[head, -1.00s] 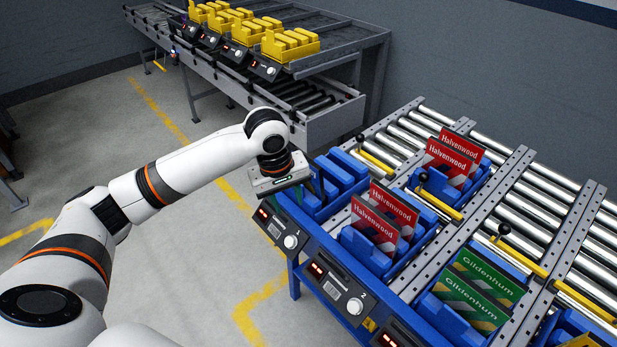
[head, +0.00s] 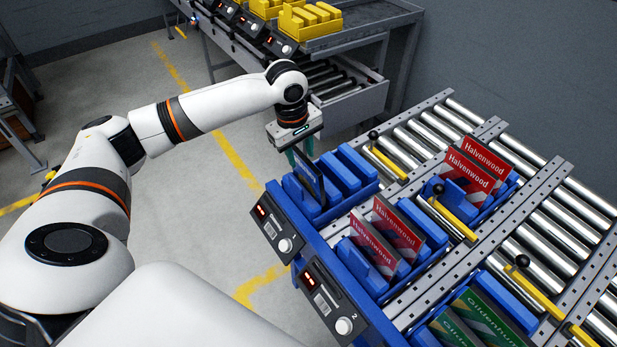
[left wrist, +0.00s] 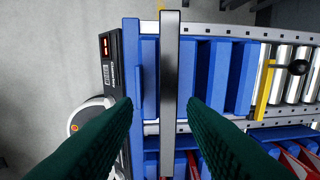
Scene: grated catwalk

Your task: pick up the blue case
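The blue case (head: 309,178) is a thin upright panel with a dark edge, standing in the blue slotted holder (head: 338,212) at the near left end of the conveyor. In the left wrist view its narrow grey-edged top (left wrist: 171,85) runs lengthwise between the fingers. My left gripper (head: 301,160) points down over the case. Its green fingers are spread on either side of the case, with a gap visible on both sides in the left wrist view (left wrist: 160,102). The lower part of the case is hidden in the holder. My right gripper is not in view.
Blue dividers (head: 352,165) stand close right of the case. Red Halvenwood cases (head: 374,240) and green Gildenhum cases (head: 482,318) fill other holders. A control box (head: 276,228) sits at the front edge. Yellow bins (head: 309,18) stand on a rear rack. The floor at left is open.

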